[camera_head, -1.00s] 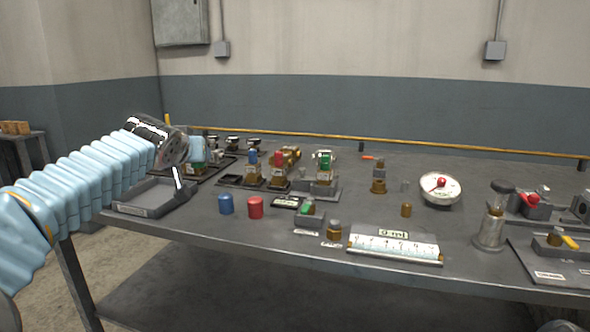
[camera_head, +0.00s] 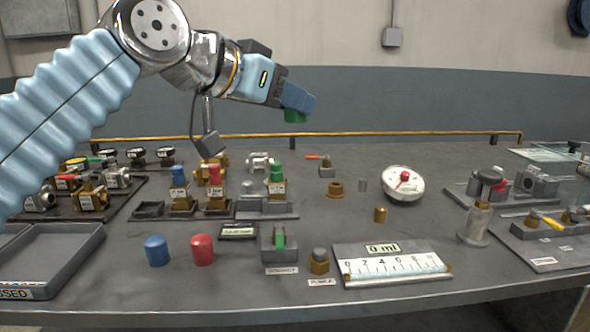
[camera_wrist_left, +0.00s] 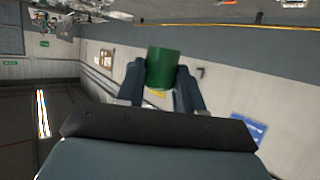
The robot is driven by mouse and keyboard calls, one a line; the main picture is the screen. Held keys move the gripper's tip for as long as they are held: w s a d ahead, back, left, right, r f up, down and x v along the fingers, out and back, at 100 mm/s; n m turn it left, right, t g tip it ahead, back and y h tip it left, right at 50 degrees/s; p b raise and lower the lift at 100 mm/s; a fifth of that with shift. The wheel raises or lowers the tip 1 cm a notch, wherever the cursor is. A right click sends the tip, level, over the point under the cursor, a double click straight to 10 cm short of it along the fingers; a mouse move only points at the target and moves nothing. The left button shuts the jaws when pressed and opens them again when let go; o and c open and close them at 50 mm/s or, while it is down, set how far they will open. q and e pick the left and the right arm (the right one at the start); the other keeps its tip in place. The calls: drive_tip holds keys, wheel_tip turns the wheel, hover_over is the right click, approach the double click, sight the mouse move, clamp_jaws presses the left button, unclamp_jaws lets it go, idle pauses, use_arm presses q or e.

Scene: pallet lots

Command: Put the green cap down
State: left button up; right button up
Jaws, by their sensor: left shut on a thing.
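My left gripper (camera_head: 300,104) is raised above the back half of the bench. It is shut on the green cap (camera_head: 294,116), whose lower part shows below the fingertips in the head view. In the left wrist view the green cap (camera_wrist_left: 162,68) sits between the two fingers of the left gripper (camera_wrist_left: 160,84). The blue cap (camera_head: 157,250) and the red cap (camera_head: 203,249) stand apart from each other on the front left of the bench. My right gripper is not in view.
A grey tray (camera_head: 50,262) lies at the front left. Valves with blue, red and green tops stand mid-bench.

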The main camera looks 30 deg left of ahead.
sight(277, 163)
use_arm(q)
drive_tip(key=w+a+f, duration=0.3)
drive_tip(key=f, duration=0.1)
drive_tip(key=w+a+f+b, duration=0.1)
drive_tip(key=w+a+f, duration=0.2)
drive_tip(key=f, duration=0.1)
drive_tip(key=w+a+f, duration=0.3)
drive_tip(key=f, duration=0.1)
drive_tip(key=shift+w+a+b, duration=0.15)
drive_tip(key=shift+w+b, duration=0.15)
drive_tip(key=shift+b, duration=0.05)
drive_tip(key=shift+f, duration=0.35)
drive_tip(key=shift+f+b, duration=0.6)
drive_tip(key=shift+b, duration=0.05)
drive_tip(key=shift+f, duration=0.1)
